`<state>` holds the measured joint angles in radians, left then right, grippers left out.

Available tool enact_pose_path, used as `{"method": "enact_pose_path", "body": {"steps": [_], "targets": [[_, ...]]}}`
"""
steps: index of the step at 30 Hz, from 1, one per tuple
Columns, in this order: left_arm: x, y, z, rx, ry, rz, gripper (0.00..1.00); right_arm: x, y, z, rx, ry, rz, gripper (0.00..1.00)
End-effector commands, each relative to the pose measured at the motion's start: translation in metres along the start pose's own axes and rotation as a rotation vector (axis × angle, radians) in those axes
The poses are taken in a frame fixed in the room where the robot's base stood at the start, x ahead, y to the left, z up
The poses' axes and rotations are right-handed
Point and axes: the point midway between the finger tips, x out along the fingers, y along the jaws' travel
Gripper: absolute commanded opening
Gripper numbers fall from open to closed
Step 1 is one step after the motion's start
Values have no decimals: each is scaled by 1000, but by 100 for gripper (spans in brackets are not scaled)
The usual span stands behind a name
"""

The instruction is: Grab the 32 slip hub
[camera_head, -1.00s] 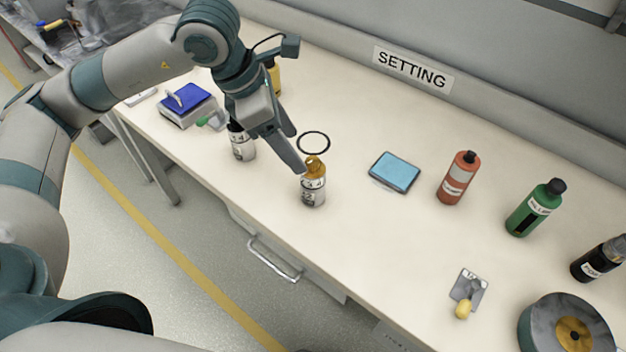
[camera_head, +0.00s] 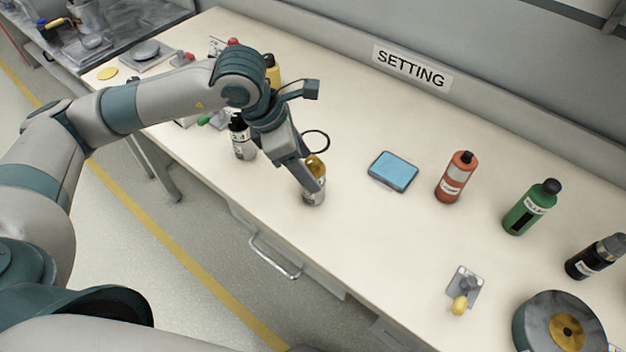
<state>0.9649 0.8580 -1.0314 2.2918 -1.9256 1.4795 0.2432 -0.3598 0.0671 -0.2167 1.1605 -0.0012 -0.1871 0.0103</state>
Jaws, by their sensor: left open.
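A silver cylinder with a gold top (camera_head: 316,168) stands upright near the front edge of the table, with a dark-marked label too small to read surely; it looks like a slip hub. A similar silver cylinder with a black top (camera_head: 241,145) stands to its left. My left gripper (camera_head: 311,182) is open, with its fingers down at the gold-topped cylinder and overlapping its left side. I cannot tell whether the fingers touch it, and they hide part of it. My right gripper is not in view.
A dark ring (camera_head: 316,135) lies behind the gripper. A round grey fixture (camera_head: 535,325) is at the lower right.

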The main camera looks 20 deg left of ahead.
Motion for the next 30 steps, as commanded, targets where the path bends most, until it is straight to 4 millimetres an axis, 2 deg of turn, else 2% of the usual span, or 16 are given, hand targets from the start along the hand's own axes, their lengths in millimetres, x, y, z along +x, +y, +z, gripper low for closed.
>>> {"method": "enact_pose_path", "body": {"steps": [5, 12, 26, 28, 30], "targets": [[18, -5, -1, -1, 2, -3, 62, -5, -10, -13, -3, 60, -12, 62], [41, -4, -2, -1, 1, -1, 62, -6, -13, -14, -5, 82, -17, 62], [42, -4, -2, 0, 0, -1, 62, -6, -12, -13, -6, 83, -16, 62], [42, -4, -2, 0, 0, -1, 50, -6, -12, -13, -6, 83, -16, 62], [42, -4, -2, 0, 0, -1, 33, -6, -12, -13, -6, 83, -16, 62]]}}
